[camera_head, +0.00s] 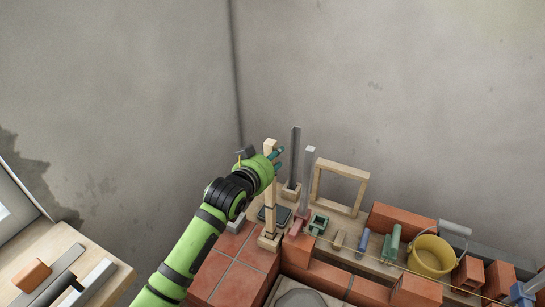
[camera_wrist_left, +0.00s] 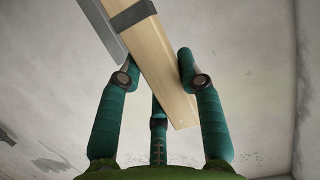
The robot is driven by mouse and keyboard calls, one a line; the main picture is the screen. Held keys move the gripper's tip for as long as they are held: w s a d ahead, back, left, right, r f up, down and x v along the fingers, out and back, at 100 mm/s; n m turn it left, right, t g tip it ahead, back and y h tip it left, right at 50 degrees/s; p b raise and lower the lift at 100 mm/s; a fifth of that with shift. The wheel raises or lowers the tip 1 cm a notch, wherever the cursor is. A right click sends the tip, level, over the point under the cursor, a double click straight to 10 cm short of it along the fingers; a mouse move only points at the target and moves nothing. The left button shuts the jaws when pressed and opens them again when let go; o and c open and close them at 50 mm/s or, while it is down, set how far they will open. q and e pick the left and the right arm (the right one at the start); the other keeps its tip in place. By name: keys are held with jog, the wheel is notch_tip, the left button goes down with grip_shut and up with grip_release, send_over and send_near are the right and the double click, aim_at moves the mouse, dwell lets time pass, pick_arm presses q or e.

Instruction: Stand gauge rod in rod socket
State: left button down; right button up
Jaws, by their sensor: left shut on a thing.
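The gauge rod, a pale wooden stick with dark bands (camera_head: 271,188), stands roughly upright in the head view. My left gripper (camera_head: 277,157) is shut on its upper part. In the left wrist view the rod (camera_wrist_left: 155,65) runs between the teal fingers (camera_wrist_left: 158,85), a grey band near the top edge. The rod's lower end meets a small wooden block (camera_head: 268,243), seemingly the rod socket, at the corner of the brick surface. I cannot tell whether the end is inside it or only above it. My right gripper is out of view.
Close behind stand a dark grey post (camera_head: 295,158) in a wooden foot and a lighter grey post (camera_head: 308,178). A wooden frame (camera_head: 340,187), a yellow bucket (camera_head: 432,256) and red bricks (camera_head: 402,221) lie to the right. A string crosses the bench.

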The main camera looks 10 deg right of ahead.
pick_arm(q)
jog(key=shift+f+b, duration=0.7)
jog(key=shift+f, duration=0.5)
jog(key=c, duration=0.7)
grip_release()
jog(key=shift+c, duration=0.2)
jog(key=shift+s+a, duration=0.1)
jog(key=shift+s, duration=0.05)
jog(key=v, duration=1.1)
jog(key=shift+s+a+r, duration=0.2)
jog(key=shift+s+r, duration=0.1)
